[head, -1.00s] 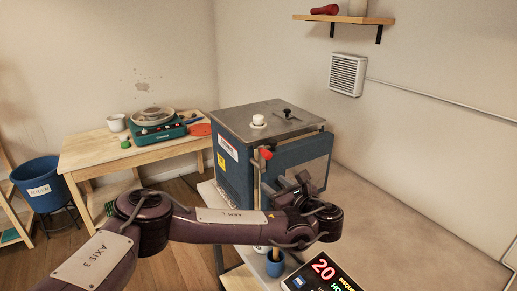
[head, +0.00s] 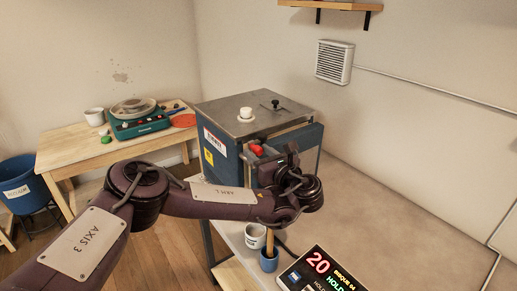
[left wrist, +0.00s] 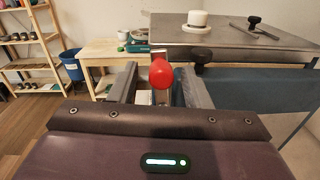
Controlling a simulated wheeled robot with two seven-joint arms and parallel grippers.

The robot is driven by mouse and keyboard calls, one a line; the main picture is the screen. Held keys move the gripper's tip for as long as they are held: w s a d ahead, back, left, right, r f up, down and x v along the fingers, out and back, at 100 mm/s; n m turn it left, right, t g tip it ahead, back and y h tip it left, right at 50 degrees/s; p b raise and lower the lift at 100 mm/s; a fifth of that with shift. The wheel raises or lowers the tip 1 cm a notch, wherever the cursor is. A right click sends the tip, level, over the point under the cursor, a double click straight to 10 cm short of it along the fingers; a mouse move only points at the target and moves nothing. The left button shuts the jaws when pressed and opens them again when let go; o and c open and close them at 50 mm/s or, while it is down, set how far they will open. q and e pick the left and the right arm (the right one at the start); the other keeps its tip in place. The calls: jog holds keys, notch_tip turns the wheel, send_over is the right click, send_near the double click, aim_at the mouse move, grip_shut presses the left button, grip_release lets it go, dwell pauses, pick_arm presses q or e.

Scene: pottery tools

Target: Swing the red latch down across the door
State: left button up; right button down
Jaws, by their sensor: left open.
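The kiln is a blue box with a grey metal top (head: 215,112). Its blue door (head: 308,138) is on the side facing me, partly hidden by my arm. The red latch handle (head: 256,150) is at the door's left edge, and its lower part is hidden. My left gripper (head: 268,152) is at the handle. In the left wrist view the red knob (left wrist: 161,73) shows between the two grey fingers of the open gripper (left wrist: 160,88), with space on both sides. I cannot tell how deep it is between them. My right gripper is not in view.
A white plug (head: 246,113) and a black knob (head: 276,104) stand on the kiln top. The bench to the right is clear.

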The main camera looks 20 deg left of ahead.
pick_arm(q)
jog(key=shift+w+a, duration=0.1)
jog(key=c, duration=0.7)
grip_shut()
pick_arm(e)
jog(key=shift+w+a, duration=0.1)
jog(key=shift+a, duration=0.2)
pick_arm(q)
jog(key=shift+w, duration=0.1)
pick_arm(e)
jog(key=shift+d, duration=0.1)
